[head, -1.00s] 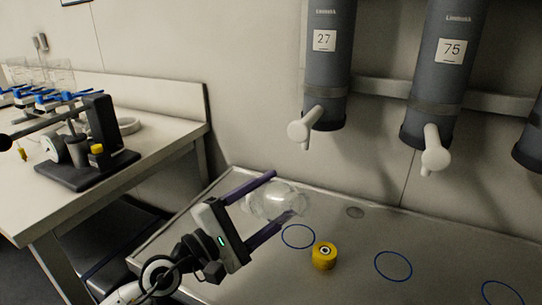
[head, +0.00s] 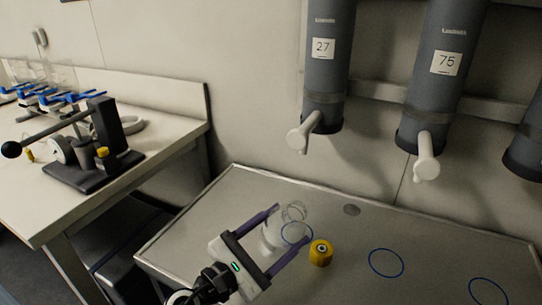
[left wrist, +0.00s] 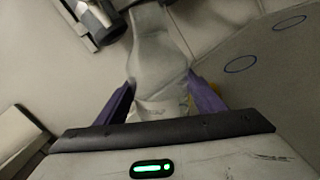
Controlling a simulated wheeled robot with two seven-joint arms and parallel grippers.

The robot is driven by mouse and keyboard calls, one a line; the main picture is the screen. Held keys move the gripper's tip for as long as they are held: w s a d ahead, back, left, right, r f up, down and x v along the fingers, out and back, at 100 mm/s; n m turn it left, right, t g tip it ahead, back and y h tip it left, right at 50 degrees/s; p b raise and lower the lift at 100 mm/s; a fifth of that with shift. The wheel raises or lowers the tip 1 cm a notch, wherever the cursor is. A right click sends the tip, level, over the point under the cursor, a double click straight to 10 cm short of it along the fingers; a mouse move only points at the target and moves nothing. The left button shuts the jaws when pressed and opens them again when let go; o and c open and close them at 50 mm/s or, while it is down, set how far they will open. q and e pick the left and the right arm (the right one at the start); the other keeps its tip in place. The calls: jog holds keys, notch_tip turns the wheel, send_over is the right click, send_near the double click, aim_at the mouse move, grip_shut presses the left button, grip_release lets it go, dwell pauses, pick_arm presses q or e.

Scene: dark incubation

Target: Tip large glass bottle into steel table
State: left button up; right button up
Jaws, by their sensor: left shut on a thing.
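A large clear glass bottle (head: 272,238) is between the fingers of my left gripper (head: 289,224), which is shut on it. In the head view its neck and round rim point up and slightly right. In the left wrist view the bottle (left wrist: 158,62) extends away from the camera between the purple fingers (left wrist: 160,88). It looks empty. The steel table (head: 205,235), with a raised rim, lies beneath; whether the bottle touches it I cannot tell. My right gripper is not in view.
A yellow cap (head: 321,253) sits on the steel table close to the right fingertip. More blue rings (head: 386,263) and bare steel lie right. Grey dispensers (head: 328,70) with white spouts hang on the wall behind. A bench (head: 60,205) with a black stand is left.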

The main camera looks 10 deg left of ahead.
aim_at(287, 248)
pick_arm(q)
jog(key=shift+f, duration=0.1)
jog(key=shift+s+d+n+p, duration=0.2)
jog(key=shift+n+p, duration=0.2)
jog(key=shift+s+d+n+y+p, duration=0.3)
jog(key=shift+s+d+n+p, duration=0.25)
jog(key=shift+n+p, duration=0.55)
jog(key=shift+s+d+f+n+p, duration=0.3)
jog(key=shift+s+d+n+p, duration=0.1)
jog(key=shift+n, duration=0.2)
jog(key=shift+f, duration=0.2)
jog(key=shift+s+d+n, duration=0.2)
jog(key=shift+s+n, duration=0.05)
jog(key=shift+n, duration=0.25)
jog(key=shift+f, duration=0.1)
